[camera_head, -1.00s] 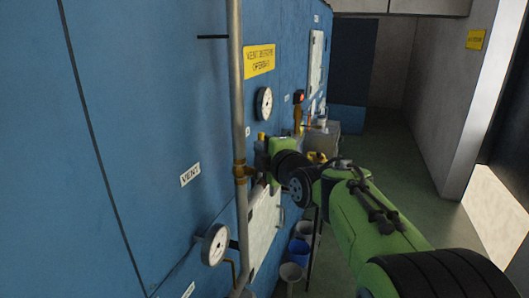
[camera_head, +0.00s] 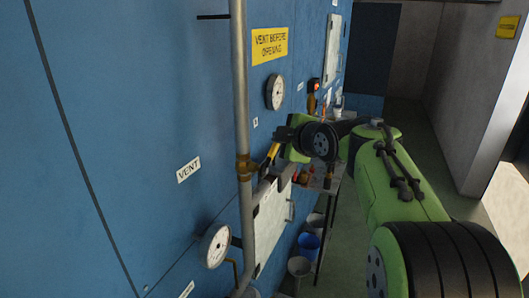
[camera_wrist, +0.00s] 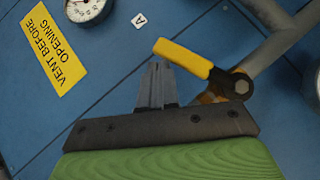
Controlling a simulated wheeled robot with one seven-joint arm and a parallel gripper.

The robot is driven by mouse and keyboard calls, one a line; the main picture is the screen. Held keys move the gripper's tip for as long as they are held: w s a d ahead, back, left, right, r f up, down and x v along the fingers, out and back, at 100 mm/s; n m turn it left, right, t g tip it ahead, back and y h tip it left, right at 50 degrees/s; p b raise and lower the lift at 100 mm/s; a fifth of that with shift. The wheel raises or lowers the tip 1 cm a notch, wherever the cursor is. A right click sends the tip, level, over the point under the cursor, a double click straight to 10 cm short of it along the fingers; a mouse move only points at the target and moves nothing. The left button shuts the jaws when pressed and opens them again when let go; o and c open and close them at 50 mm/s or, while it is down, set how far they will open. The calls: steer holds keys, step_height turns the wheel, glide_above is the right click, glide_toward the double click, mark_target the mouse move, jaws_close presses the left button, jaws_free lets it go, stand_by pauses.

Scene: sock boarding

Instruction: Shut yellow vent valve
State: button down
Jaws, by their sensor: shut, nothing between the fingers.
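The yellow vent valve lever (camera_head: 271,155) sticks out at a slant from the brass valve body (camera_head: 244,168) on the grey vertical pipe. In the wrist view the yellow handle (camera_wrist: 186,58) runs from the upper left down to a dark pivot bolt, with some brass (camera_wrist: 212,97) below. My gripper (camera_head: 276,146) is beside the lever. In the wrist view its fingers (camera_wrist: 158,66) are shut and empty, with their tips at the handle's free end. I cannot tell whether they touch it. Part of the valve body is hidden behind my gripper in the wrist view.
The blue wall carries a "VENT" label (camera_head: 188,169), a yellow "VENT BEFORE OPENING" sign (camera_head: 271,46) and gauges (camera_head: 275,92) (camera_head: 216,246). The grey pipe (camera_head: 239,90) stands close to the wall. Buckets (camera_head: 309,246) stand below. Open floor lies to the right.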

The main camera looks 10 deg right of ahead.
steer(key=shift+w+d+f+m+g+b, duration=0.15)
steer(key=shift+w+d+f, duration=0.1)
steer(key=shift+f, duration=0.2)
steer(key=shift+w+d+f+m+g+b, duration=0.1)
steer(key=shift+w+f+g, duration=0.1)
steer(key=shift+w+f, duration=0.15)
steer(key=shift+w+d+f+m+g+b, duration=0.1)
steer(key=shift+w+d+f+g+b, duration=0.1)
steer(key=shift+f, duration=0.3)
steer(key=s+d+r+p, duration=0.4)
steer(key=d+r, duration=0.2)
steer(key=r, duration=0.5)
steer(key=shift+p, duration=0.35)
steer(key=shift+a, duration=0.15)
